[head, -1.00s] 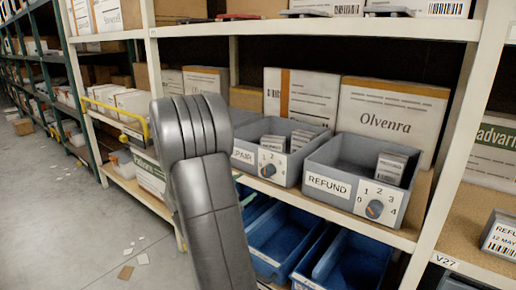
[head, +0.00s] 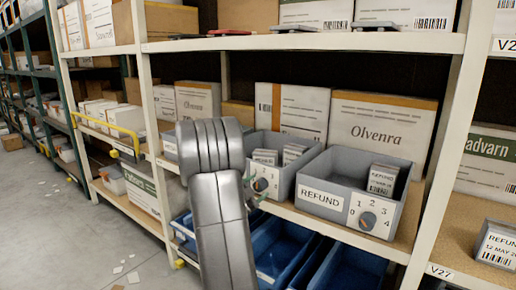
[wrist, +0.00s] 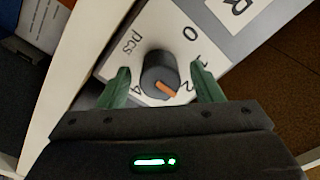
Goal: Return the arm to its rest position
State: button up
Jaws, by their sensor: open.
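My gripper (wrist: 160,68) is open in the wrist view, with one green finger on each side of a dark dial knob (wrist: 153,68). Gaps show between the fingers and the knob. Its orange mark points down and right, near the 2. The dial plate reads "pcs", and a label beginning with R sits beside it. In the head view, my arm covers part of the grey bin (head: 286,183) left of the REFUND bin (head: 390,222). A bit of green finger shows below that left bin's dial (head: 260,185).
Blue bins (head: 345,268) stand on the level below. A white upright (head: 440,150) is on the right, and a shelf board (head: 300,42) runs above the bins. White boxes (head: 382,130) stand behind them. Open floor (head: 60,230) lies to the left.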

jog(key=shift+s, duration=0.1)
jog(key=p+v, duration=0.1)
jog(key=v, duration=1.2)
jog(key=x, duration=1.3)
jog(key=shift+w+d+r, duration=0.1)
jog(key=shift+w+r, duration=0.05)
jog(key=shift+w, duration=0.05)
jog(key=shift+s+n+p, duration=0.1)
jog(key=shift+n+p, duration=0.85)
jog(key=shift+n, duration=0.05)
jog(key=n+p, duration=0.6)
jog(key=p, duration=0.1)
jog(key=shift+n+p, duration=0.3)
jog(key=v, duration=1.3)
jog(key=shift+s+b, duration=0.2)
jog(key=shift+b, duration=0.1)
jog(key=shift+f, duration=0.25)
